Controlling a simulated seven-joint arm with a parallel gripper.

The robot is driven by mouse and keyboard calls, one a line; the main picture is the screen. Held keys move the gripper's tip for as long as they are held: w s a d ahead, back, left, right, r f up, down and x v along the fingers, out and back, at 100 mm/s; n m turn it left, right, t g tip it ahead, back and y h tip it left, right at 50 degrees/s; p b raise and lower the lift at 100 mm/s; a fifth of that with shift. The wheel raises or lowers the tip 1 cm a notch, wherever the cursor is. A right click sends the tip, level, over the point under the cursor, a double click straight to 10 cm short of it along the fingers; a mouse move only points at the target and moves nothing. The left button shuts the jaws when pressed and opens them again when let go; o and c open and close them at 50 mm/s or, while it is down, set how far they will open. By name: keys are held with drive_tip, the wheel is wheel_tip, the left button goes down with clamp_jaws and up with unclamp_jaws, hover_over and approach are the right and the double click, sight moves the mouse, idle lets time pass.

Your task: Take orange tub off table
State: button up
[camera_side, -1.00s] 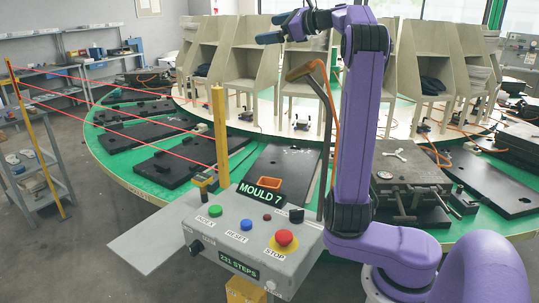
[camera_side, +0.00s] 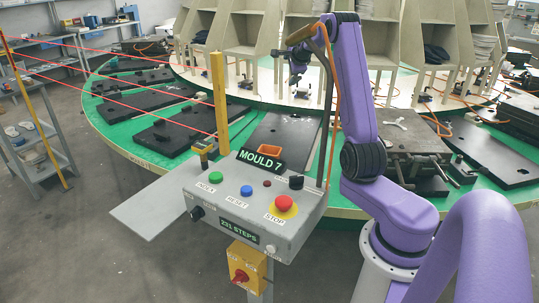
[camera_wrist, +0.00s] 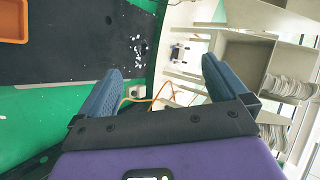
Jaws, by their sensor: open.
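The orange tub (camera_side: 269,149) sits on the black mould plate on the green round table (camera_side: 240,128), just behind the control box in the side view. In the wrist view the tub (camera_wrist: 13,20) shows at the top left corner, partly cut off by the frame edge. My gripper (camera_side: 297,77) hangs above the table behind the tub and to its right, apart from it. In the wrist view the two blue fingers of my gripper (camera_wrist: 160,82) are spread wide with nothing between them.
The control box (camera_side: 255,206) with buttons stands in front of the tub, with a yellow post (camera_side: 219,103) at its left. A brown-topped post and orange cable rise near my arm. Wooden shelves (camera_side: 255,45) stand behind my gripper. A metal mould (camera_side: 405,136) lies at right.

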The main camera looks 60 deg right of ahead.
drive_tip(key=w+a+f+n+g+y, duration=0.1)
drive_tip(key=w+a+f+n+g, duration=0.2)
drive_tip(key=f, duration=0.5)
drive_tip(key=w+a+f+n+y, duration=0.1)
drive_tip(key=a+f+n+y, duration=0.2)
drive_tip(key=f, duration=0.6)
drive_tip(key=n+g+h, duration=0.1)
drive_tip(key=n+g, duration=0.3)
drive_tip(key=n, duration=0.1)
approach(270, 151)
drive_tip(key=f, duration=0.2)
drive_tip(key=s, duration=0.1)
drive_tip(key=shift+a+f, duration=0.35)
drive_tip(key=shift+f, duration=0.05)
drive_tip(key=shift+d+f, duration=0.1)
drive_tip(key=shift+f, duration=0.45)
drive_tip(key=shift+x, duration=2)
drive_tip(key=c, duration=0.7)
